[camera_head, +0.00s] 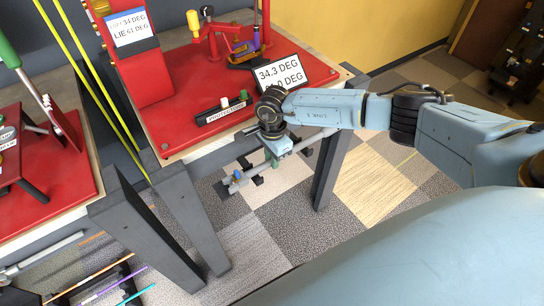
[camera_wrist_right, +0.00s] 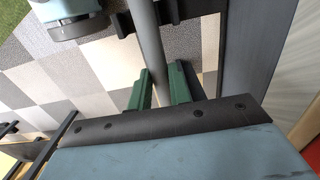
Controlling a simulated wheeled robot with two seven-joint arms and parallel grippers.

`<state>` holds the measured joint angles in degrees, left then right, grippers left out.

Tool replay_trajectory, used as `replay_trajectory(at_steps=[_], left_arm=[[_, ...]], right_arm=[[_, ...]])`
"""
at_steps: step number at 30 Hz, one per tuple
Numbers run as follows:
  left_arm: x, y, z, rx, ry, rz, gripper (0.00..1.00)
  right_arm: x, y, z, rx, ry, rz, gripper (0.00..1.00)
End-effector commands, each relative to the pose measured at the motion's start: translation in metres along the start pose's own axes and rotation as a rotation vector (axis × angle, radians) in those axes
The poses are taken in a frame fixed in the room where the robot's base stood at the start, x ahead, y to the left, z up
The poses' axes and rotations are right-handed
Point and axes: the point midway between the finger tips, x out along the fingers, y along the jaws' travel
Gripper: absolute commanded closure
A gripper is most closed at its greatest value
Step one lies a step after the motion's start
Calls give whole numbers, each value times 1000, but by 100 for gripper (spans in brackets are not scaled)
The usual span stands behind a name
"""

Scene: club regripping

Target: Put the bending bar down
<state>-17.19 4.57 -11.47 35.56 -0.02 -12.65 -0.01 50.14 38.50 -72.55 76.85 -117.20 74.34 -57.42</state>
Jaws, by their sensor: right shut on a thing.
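The bending bar (camera_head: 312,139) is a long grey rod, held at a slant in front of the red-topped bench. My right gripper (camera_head: 271,160) reaches down to it from the arm on the right. In the right wrist view the green fingers (camera_wrist_right: 161,90) are on either side of the grey bar (camera_wrist_right: 149,40), shut on it. Dark brackets show close to the bar in both views; I cannot tell whether the bar touches them. My left gripper is out of view.
The red-topped bench (camera_head: 188,129) carries a red and yellow fixture (camera_head: 222,35), a black tray (camera_head: 222,112) and an angle display (camera_head: 281,74). Dark bench legs (camera_head: 331,170) stand near the bar. A second red bench is at left. Checkered floor is open at right.

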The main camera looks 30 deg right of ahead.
Motion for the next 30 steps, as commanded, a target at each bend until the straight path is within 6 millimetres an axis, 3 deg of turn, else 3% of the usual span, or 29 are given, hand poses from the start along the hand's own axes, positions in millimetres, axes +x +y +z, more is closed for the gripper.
replay_trajectory(at_steps=[7, 8, 13, 23, 26, 30], left_arm=[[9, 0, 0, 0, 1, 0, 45], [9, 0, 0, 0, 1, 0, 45], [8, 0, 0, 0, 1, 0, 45], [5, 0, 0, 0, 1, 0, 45], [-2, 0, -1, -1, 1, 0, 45], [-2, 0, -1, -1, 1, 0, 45]], right_arm=[[8, -1, 0, 0, 0, -2, 100], [9, 0, 0, 0, 0, 0, 79], [7, 0, 0, 0, 0, 0, 59], [5, 0, 0, 0, 0, 0, 59], [-2, 0, 0, 1, 0, 0, 59], [-28, -1, -1, -1, 0, -4, 59]])
